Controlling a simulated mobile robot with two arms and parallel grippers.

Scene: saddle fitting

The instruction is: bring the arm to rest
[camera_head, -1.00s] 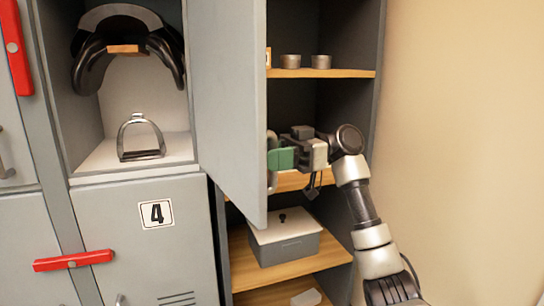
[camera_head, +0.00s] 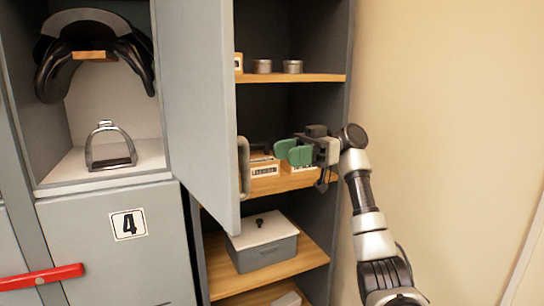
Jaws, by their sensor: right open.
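My right arm comes in from the lower right. The grey cabinet door (camera_head: 195,100) stands open to the left of the gripper. My left gripper is not in view.
Labelled wooden boxes (camera_head: 265,171) sit behind my gripper. A lidded grey box (camera_head: 263,243) is on the shelf below, small tins (camera_head: 292,67) above. Left, a saddle (camera_head: 95,45) and a stirrup (camera_head: 110,148) are in an open locker. The wall side (camera_head: 450,130) is clear.

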